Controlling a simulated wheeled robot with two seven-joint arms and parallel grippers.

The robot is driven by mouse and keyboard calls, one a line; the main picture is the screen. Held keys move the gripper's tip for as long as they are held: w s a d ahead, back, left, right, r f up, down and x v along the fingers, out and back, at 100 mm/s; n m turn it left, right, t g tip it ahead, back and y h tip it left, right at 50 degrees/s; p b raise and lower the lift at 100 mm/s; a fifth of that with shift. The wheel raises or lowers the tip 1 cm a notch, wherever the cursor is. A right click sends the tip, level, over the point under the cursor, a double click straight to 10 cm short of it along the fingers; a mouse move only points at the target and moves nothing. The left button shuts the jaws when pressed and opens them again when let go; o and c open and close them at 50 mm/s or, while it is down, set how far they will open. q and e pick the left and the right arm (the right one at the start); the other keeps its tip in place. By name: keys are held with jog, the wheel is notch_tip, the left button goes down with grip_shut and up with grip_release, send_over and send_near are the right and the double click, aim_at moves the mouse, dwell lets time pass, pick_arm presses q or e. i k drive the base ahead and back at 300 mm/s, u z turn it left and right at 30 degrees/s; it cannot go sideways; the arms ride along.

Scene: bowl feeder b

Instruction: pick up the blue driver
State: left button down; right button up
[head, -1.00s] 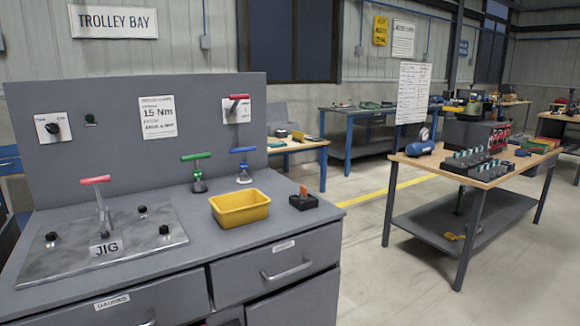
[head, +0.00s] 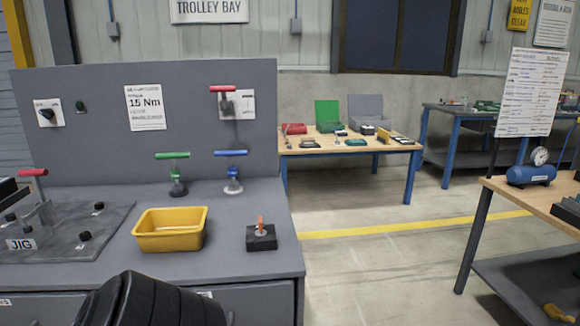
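The blue driver (head: 232,172) has a blue T-shaped handle and stands upright on the grey bench (head: 275,200), near its back panel. A green T-handled driver (head: 175,174) stands just to its left. A third, red T-handle (head: 224,89) is at a white plate on the back panel, above the blue one. Neither of my grippers' fingers shows. A dark rounded part of my own body is at the bottom of the head view, and another dark piece at the left edge. Nothing touches the blue driver.
A yellow bin (head: 170,243) and a black block with an orange lever (head: 261,238) sit in front of the drivers. The JIG plate (head: 60,228) is at the left. A wooden table (head: 462,210) stands at the right, with open floor between.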

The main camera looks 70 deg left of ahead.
aim_at(233, 186)
jog(key=i, duration=1.3)
jog(key=u, duration=4.3)
